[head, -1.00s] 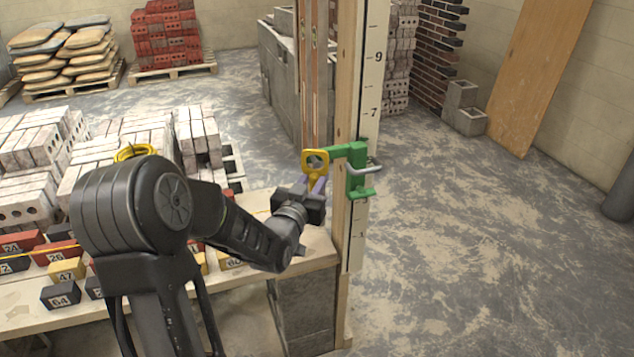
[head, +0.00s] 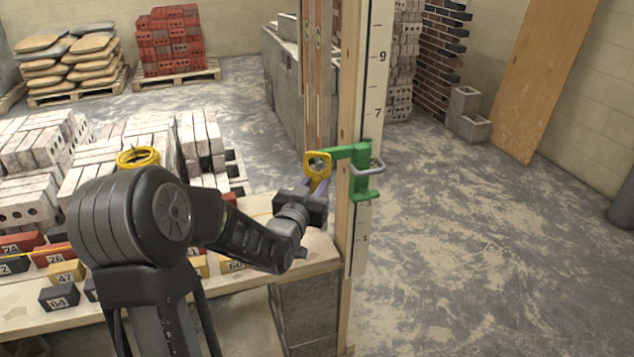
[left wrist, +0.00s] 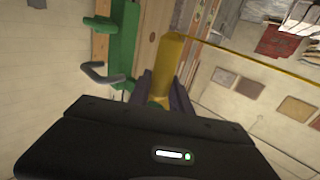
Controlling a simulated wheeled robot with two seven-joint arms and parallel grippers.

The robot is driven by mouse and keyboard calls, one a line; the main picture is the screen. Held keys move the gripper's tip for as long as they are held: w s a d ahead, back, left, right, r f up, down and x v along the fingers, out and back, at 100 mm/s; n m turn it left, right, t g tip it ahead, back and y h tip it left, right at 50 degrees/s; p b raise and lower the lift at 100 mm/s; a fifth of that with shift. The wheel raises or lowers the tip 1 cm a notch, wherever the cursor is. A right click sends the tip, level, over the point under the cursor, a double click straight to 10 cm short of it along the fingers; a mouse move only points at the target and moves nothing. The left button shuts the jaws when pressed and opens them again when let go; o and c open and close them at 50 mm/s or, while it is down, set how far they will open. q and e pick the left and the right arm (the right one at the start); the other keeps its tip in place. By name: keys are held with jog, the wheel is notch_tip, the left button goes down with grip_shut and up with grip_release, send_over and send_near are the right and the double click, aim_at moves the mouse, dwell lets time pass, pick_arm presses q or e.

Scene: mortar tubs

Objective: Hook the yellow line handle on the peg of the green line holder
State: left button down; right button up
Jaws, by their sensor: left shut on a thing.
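The yellow line handle (head: 317,172) is a square-looking piece with a round hole, held up at the left end of the green holder's arm. The green line holder (head: 360,172) is fixed on the upright wooden post, with a grey clamp bar at its right. My left gripper (head: 318,188) is shut on the lower part of the handle. In the left wrist view the handle (left wrist: 170,62) stands between the purple fingers, with the green holder (left wrist: 122,45) close at its left. I cannot tell whether the peg is inside the hole. My right gripper is not in view.
The post (head: 352,100) carries a numbered white scale. A plank table (head: 300,262) with numbered blocks and pale bricks lies left of it. A yellow line coil (head: 138,157) sits on the bricks. A yellow line (left wrist: 245,55) runs from the handle.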

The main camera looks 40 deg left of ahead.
pick_arm(q)
jog(key=c, duration=0.5)
grip_release()
dwell(0.8)
jog(key=o, duration=0.5)
jog(key=shift+s, duration=0.1)
jog(key=b+v, duration=0.1)
jog(key=v, duration=0.6)
jog(key=shift+s, duration=0.3)
jog(key=shift+d, duration=0.2)
